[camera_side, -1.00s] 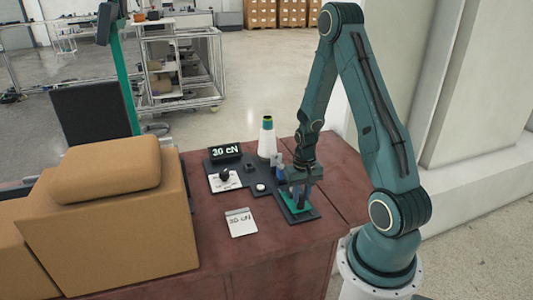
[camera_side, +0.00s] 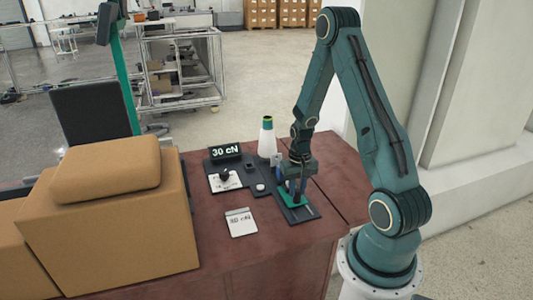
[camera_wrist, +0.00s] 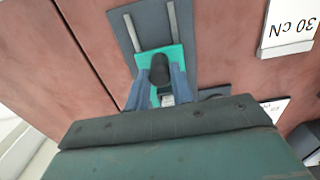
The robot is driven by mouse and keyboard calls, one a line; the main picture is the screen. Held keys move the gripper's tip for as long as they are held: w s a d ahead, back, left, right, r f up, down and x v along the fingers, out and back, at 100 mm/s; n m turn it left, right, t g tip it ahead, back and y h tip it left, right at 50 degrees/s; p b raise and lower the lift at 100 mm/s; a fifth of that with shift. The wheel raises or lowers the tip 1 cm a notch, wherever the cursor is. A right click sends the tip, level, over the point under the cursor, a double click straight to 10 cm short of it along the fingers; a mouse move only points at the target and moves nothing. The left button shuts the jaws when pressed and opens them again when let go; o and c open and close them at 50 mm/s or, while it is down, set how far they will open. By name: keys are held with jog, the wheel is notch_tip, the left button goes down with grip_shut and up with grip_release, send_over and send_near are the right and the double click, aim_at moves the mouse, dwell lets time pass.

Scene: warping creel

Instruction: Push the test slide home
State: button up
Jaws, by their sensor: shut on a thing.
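The test slide is a green plate (camera_wrist: 146,59) on a dark grey rail base (camera_side: 304,215), with a dark upright knob (camera_wrist: 159,70). My gripper (camera_wrist: 158,92) points down over the slide, its blue-grey fingers shut on the knob. In the side view my gripper (camera_side: 291,188) covers part of the slide, and the green shows around the fingers. The slide sits toward the far end of its base, with bare rails on the near side. In the wrist view my gripper body hides what lies beyond the slide, so I cannot tell whether it touches a stop.
A display reading 30 cN (camera_side: 225,152) stands at the back of the dark panel. A white cone with a green top (camera_side: 267,138) stands behind the slide. A 30 cN card (camera_side: 241,222) lies in front. A cardboard box (camera_side: 110,225) fills the table's left.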

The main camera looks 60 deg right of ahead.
jog(key=shift+w+d, duration=0.15)
jog(key=shift+d, duration=0.05)
jog(key=o, duration=0.7)
jog(key=shift+a+r, duration=0.1)
jog(key=shift+r, duration=0.05)
jog(key=shift+r, duration=3.35)
jog(key=shift+r, duration=0.1)
notch_tip(320, 180, up, 14)
